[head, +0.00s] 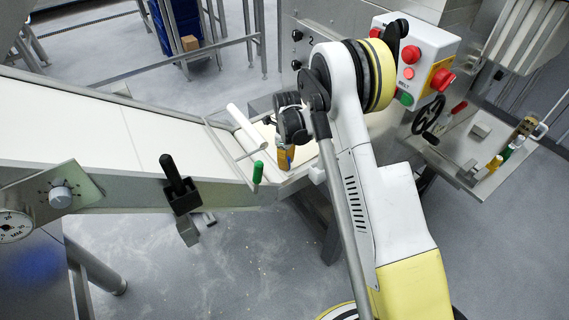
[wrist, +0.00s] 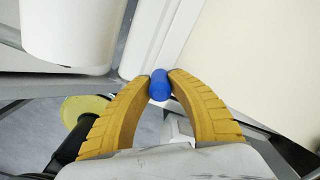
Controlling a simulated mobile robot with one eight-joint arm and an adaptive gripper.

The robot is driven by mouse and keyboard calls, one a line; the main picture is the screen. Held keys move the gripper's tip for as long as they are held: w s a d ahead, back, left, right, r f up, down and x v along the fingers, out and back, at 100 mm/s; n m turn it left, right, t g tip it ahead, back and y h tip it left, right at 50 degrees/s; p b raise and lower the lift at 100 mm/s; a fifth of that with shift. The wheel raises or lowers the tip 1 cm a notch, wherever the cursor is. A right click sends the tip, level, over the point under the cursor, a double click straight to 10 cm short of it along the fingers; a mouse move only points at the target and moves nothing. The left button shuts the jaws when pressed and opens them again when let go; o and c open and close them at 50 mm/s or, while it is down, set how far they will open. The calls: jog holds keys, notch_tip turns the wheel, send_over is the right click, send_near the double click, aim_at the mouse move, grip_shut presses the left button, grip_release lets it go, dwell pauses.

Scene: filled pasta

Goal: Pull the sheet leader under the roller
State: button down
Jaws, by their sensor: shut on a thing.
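My gripper (wrist: 160,76) has its yellow ribbed fingers closed on a small blue rounded grip (wrist: 159,88) in the wrist view. I cannot tell for sure whether this grip belongs to the sheet leader. A pale cream flat surface (wrist: 265,50), possibly the sheet or the belt, lies to the right of the fingertips. The white roller (head: 244,127) lies across the end of the pale belt in the head view, left of my gripper (head: 285,160). A large white rounded body, probably the roller (wrist: 75,30), shows upper left in the wrist view. My arm hides much of the area around the gripper.
A green handle (head: 257,172) and a black lever (head: 175,183) stand along the conveyor's near side. A red-and-white control box (head: 415,55), a black handwheel (head: 429,115) and a side tray with tools (head: 480,150) are at the right. Open floor lies in front.

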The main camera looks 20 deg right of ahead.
jog(key=c, duration=1.2)
grip_release()
jog(key=shift+r, duration=0.1)
notch_tip(320, 180, up, 12)
jog(key=shift+f, duration=0.1)
jog(key=s+r+n+t, duration=0.3)
jog(key=s+r+n, duration=0.95)
jog(key=r, duration=0.45)
jog(key=s+r+n+t, duration=0.1)
jog(key=s+n+t, duration=0.3)
jog(key=s+n, duration=0.9)
jog(key=s, duration=0.4)
jog(key=shift+s+a, duration=0.35)
jog(key=shift+a, duration=0.05)
